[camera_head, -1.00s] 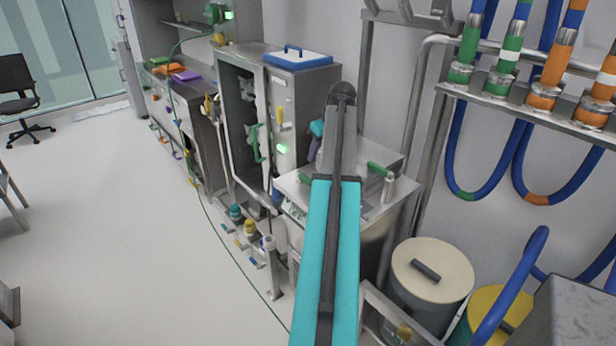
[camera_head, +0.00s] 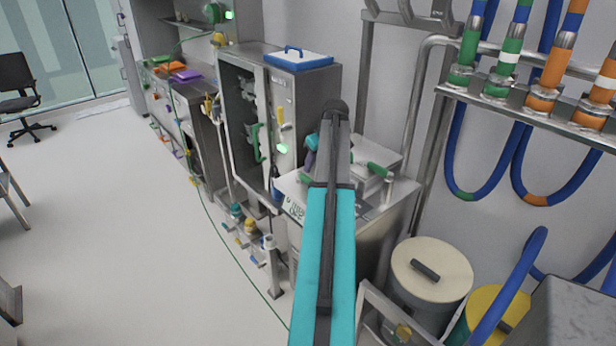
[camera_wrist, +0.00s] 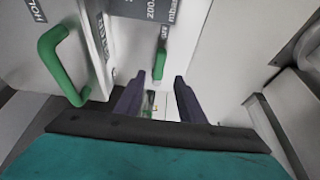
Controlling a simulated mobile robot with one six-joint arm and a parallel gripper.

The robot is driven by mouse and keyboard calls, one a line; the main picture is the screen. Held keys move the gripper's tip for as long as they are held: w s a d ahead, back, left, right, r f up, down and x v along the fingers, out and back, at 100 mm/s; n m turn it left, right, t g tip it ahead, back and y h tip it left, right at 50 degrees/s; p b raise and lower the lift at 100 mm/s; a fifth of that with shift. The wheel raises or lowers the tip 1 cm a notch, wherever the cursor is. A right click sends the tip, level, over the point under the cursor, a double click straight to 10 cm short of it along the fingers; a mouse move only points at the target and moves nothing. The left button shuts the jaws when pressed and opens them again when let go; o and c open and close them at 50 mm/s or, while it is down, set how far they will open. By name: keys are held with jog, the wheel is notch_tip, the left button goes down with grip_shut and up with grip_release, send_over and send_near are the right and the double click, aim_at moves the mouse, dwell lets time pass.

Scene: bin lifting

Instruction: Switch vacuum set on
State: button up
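A steel-and-white unit with green handles (camera_head: 375,168) stands below my arm in the head view; I cannot tell for sure that it is the vacuum set. It has a small white label (camera_head: 294,207) on its left. My gripper, small and teal and dark in the head view, is partly hidden by my arm. In the wrist view my gripper (camera_wrist: 158,82) is open and empty, its two dark fingers apart. A green handle (camera_wrist: 161,60) shows just beyond the gap, and a larger green handle (camera_wrist: 58,66) is at the left. No switch can be made out clearly.
A steel cabinet with an open door (camera_head: 240,115) stands left of the unit, a blue-rimmed tray (camera_head: 298,59) on top. A lidded drum (camera_head: 432,270) and hose couplings (camera_head: 540,100) are at the right. A thin green hose runs along the floor, which is open at the left.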

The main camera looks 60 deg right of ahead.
aim_at(308, 179)
jog(key=shift+p+x, duration=0.95)
jog(key=shift+x, duration=3.2)
grip_shut()
jog(key=shift+s+a+f, duration=0.1)
jog(key=shift+s, duration=0.05)
